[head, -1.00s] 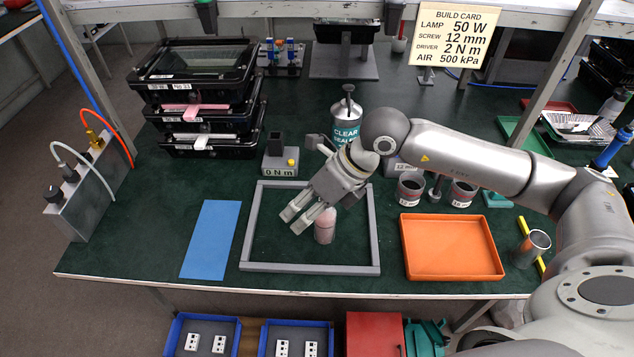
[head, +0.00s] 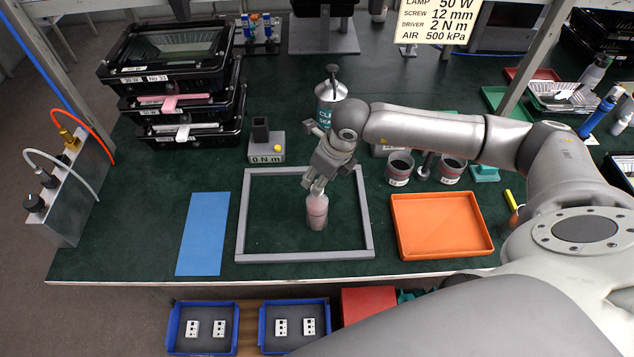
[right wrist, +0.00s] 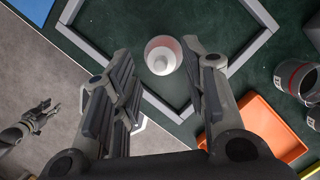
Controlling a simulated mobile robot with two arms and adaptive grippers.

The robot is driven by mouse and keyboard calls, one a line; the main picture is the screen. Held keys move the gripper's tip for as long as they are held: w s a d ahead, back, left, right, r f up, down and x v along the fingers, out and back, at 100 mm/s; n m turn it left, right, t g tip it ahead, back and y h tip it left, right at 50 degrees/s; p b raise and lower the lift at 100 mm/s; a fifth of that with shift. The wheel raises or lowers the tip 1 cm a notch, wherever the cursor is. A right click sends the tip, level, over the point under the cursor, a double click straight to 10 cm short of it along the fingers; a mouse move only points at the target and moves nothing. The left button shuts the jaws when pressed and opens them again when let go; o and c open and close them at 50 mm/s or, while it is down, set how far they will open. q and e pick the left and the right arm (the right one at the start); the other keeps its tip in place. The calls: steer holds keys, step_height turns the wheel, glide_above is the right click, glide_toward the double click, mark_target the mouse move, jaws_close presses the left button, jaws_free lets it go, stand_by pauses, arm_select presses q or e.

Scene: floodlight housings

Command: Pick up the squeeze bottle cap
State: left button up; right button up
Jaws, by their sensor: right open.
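The squeeze bottle (head: 317,213), translucent pinkish, stands upright inside a grey square frame (head: 369,215) on the green bench. In the right wrist view the bottle (right wrist: 153,67) shows from above, with its pale cap (right wrist: 161,63) at the centre. My right gripper (head: 316,188) is right over the bottle's top in the head view, hiding part of it. In its wrist view the right gripper (right wrist: 165,85) is open, its fingers either side of the bottle with gaps. My left gripper (right wrist: 45,112) appears small at that view's left edge; its jaw state is unclear.
A blue mat (head: 203,235) lies left of the frame and an orange tray (head: 398,243) right of it. Black housings (head: 170,65) are stacked at back left.

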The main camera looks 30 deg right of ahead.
steer(key=shift+p+x, duration=0.3)
steer(key=shift+x, duration=0.65)
steer(key=shift+w+f, duration=0.1)
steer(key=shift+f, duration=0.35)
steer(key=c, duration=0.5)
arm_select(q)
steer(key=shift+s+r, duration=0.15)
steer(key=shift+r, duration=0.5)
arm_select(e)
steer(key=shift+c, duration=0.4)
steer(key=shift+c, duration=0.5)
